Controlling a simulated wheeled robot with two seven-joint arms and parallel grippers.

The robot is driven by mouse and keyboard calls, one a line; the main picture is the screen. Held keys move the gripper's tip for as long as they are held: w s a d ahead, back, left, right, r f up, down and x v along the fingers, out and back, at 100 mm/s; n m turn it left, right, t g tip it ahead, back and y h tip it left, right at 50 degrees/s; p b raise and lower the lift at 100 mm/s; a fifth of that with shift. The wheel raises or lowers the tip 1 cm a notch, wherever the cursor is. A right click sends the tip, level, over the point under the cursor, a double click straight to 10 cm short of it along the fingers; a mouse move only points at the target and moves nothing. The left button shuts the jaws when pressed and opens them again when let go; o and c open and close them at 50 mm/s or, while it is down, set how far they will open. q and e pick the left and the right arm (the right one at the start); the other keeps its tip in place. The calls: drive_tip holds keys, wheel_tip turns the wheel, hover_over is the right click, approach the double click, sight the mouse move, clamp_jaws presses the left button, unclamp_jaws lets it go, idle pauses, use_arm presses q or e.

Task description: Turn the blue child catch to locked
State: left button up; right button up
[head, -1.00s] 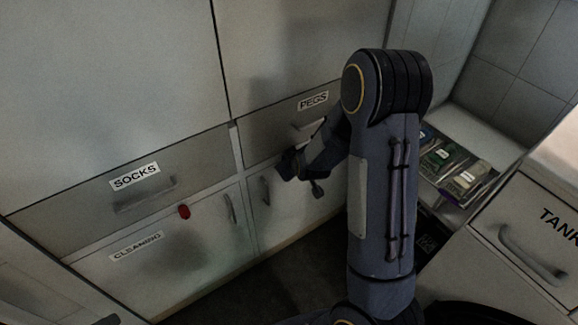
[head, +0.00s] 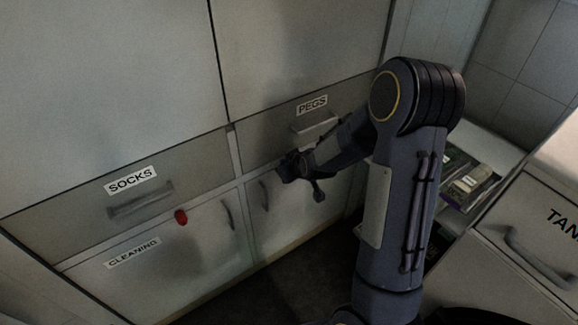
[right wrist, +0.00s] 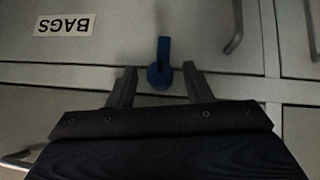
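The blue child catch (right wrist: 159,66) shows in the right wrist view. Its round base sits by the seam beside the BAGS door, and its narrow lever points up in that view, over the door edge. My right gripper (right wrist: 159,70) is open, with one finger on each side of the catch and a visible gap to both. In the head view my right gripper (head: 288,167) is by the cabinet front below the PEGS drawer (head: 268,133); the blue catch is hidden there. My left gripper is out of view.
A red catch (head: 181,217) sits between the SOCKS drawer (head: 100,213) and the CLEANING door (head: 180,265). The BAGS label (right wrist: 64,25) appears upside down. Door handles (head: 227,214) stand out nearby.

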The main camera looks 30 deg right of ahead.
use_arm(q)
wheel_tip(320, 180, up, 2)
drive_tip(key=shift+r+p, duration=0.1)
drive_tip(key=shift+p, duration=0.95)
use_arm(e)
drive_tip(key=v, duration=0.7)
drive_tip(key=shift+s+r, duration=0.3)
drive_tip(key=shift+a+f, duration=0.1)
